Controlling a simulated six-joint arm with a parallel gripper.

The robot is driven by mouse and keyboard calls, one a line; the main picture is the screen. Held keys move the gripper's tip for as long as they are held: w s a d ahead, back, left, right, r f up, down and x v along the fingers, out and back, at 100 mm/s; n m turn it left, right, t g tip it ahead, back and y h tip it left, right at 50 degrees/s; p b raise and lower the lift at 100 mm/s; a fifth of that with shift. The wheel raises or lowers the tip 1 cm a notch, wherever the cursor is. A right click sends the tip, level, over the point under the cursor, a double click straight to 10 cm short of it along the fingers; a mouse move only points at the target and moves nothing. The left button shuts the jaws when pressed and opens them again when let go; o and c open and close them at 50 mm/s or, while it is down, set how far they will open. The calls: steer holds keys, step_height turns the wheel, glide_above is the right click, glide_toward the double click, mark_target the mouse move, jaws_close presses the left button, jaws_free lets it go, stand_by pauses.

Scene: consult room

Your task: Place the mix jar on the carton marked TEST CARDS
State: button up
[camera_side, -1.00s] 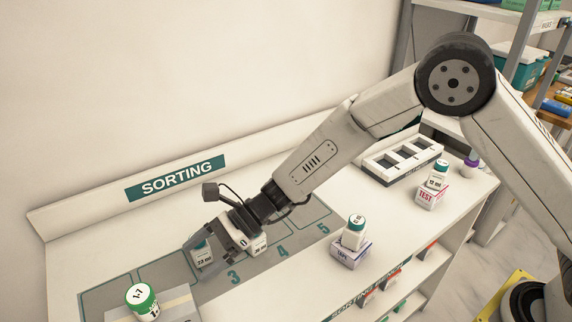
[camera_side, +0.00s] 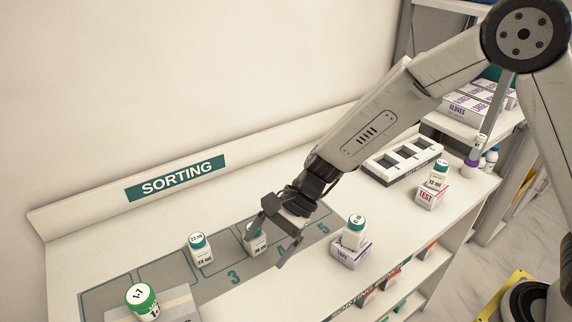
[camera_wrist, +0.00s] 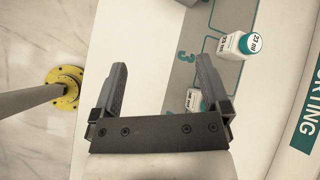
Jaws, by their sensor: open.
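A white jar with a green lid marked 1:1 (camera_side: 141,300), perhaps the mix jar, stands at the lower left in the side view. The small carton marked TEST (camera_side: 431,198) is at the right end of the bench; a teal-capped 12 ml bottle (camera_side: 438,175) stands on it. My gripper (camera_side: 272,240) is open and empty above the sorting mat, well right of the green-lidded jar. One finger partly hides a teal-capped bottle (camera_side: 259,243).
A 23 ml bottle (camera_side: 200,250) stands on the mat (camera_side: 225,262), and shows in the wrist view (camera_wrist: 236,46). A bottle (camera_side: 353,233) stands on a TAPE carton (camera_side: 350,252). A tray with square openings (camera_side: 405,160) lies behind. The bench between the TAPE and TEST cartons is clear.

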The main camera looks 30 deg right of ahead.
steer(key=s+d+n+t+h, duration=0.1)
steer(key=s+d+n+h, duration=0.2)
steer(key=d, duration=0.5)
steer(key=s+d+r+n+t+h, duration=0.1)
steer(key=s+d+n+h, duration=0.2)
steer(key=d, duration=0.6)
steer(key=s+d+n+t+h, duration=0.1)
steer(key=s+d+n+h, duration=0.2)
steer(key=d+n, duration=0.4)
steer(key=shift+s+d+r, duration=0.25)
steer(key=shift+s+d, duration=0.5)
steer(key=shift+d, duration=0.1)
